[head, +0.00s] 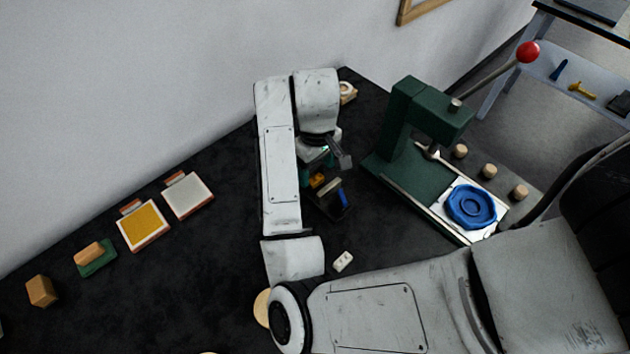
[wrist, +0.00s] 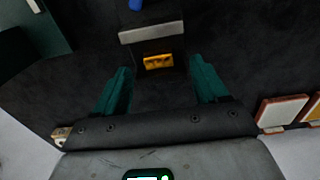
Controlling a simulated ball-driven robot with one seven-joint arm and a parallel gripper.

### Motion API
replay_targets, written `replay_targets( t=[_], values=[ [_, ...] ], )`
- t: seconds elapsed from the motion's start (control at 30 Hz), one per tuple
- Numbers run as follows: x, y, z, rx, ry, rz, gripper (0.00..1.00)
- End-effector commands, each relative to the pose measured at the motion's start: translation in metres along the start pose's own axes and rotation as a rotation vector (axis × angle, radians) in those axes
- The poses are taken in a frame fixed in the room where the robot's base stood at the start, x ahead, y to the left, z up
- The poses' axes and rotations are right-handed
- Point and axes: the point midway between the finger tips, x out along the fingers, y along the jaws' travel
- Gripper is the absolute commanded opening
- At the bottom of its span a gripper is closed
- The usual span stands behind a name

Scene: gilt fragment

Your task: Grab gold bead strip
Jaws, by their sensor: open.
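The gold bead strip (wrist: 158,62) is a small yellow-gold piece lying at a dark holder with a pale bar (wrist: 150,32) along it. In the head view the gold strip (head: 317,181) shows just below my gripper (head: 320,164), beside the holder (head: 331,188). In the wrist view my gripper (wrist: 160,66) has its two teal fingers spread wide, with the strip between and near the fingertip ends. Nothing is held. My arm partly covers the area in the head view, and I cannot tell the exact height gap.
A green press (head: 410,130) with a red-knobbed lever stands right of the gripper, a blue round dish (head: 471,207) on its base. A white block (head: 343,261) lies nearer. Yellow (head: 143,227) and white (head: 188,196) pads lie left. Dark table between is clear.

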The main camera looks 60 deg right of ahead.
Motion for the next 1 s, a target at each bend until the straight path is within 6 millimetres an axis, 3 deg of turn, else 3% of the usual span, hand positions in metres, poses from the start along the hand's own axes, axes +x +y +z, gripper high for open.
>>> replay_targets(
  t=[0.3, 0.53, 1.0],
  values=[
    [0.041, 0.002, 0.003, -0.002, -0.002, -0.001, 0.72],
    [0.043, 0.003, 0.003, 0.000, -0.001, -0.001, 0.71],
    [0.042, 0.003, 0.003, 0.000, -0.001, 0.000, 0.26]
  ],
)
